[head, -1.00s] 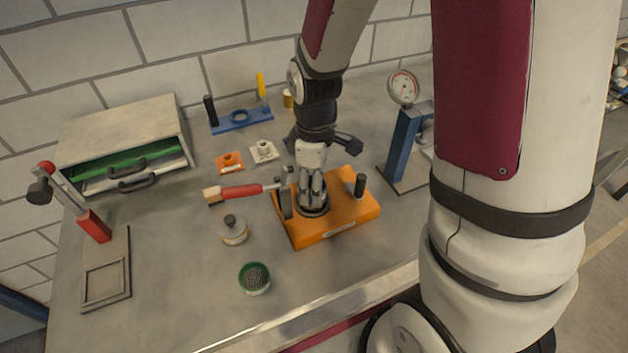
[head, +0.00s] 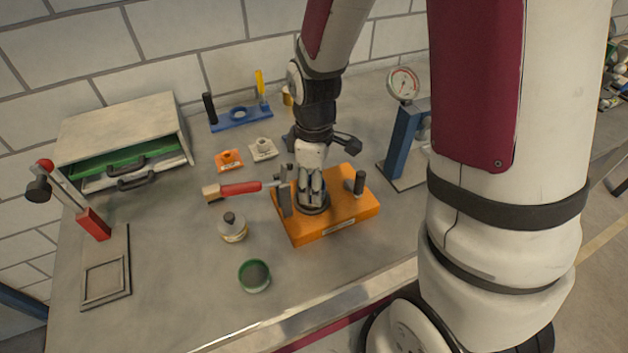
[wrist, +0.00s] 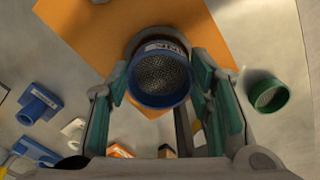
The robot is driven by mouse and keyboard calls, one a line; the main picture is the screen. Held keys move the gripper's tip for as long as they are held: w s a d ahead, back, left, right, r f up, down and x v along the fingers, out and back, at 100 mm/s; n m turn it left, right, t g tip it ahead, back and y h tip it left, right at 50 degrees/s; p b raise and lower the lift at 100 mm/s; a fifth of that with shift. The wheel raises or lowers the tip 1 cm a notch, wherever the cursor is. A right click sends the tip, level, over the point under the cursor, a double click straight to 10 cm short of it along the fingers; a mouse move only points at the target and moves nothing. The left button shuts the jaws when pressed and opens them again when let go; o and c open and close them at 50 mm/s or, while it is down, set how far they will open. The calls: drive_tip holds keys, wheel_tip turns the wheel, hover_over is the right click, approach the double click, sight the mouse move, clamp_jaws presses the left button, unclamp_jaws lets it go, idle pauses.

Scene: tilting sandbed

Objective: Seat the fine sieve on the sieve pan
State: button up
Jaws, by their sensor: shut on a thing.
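My gripper (head: 312,192) is shut on a round blue sieve (wrist: 160,92) with grey mesh and a small label; I take it as the fine sieve. The gripper points down over the orange base (head: 343,220). A dark round rim (head: 315,210), seemingly the sieve pan, shows under the fingers on this base. In the wrist view a grey rim (wrist: 143,38) shows behind the blue sieve, close to it. I cannot tell whether the sieve is fully down on it. My fingers hide most of the sieve in the head view. A green sieve (head: 254,276) stands apart on the table, also in the wrist view (wrist: 268,95).
A blue gauge stand (head: 405,145) is further right.

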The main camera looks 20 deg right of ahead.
drive_tip(key=shift+f, duration=0.3)
idle(0.4)
drive_tip(key=o, duration=1.2)
drive_tip(key=shift+o, duration=0.2)
wheel_tip(320, 180, up, 12)
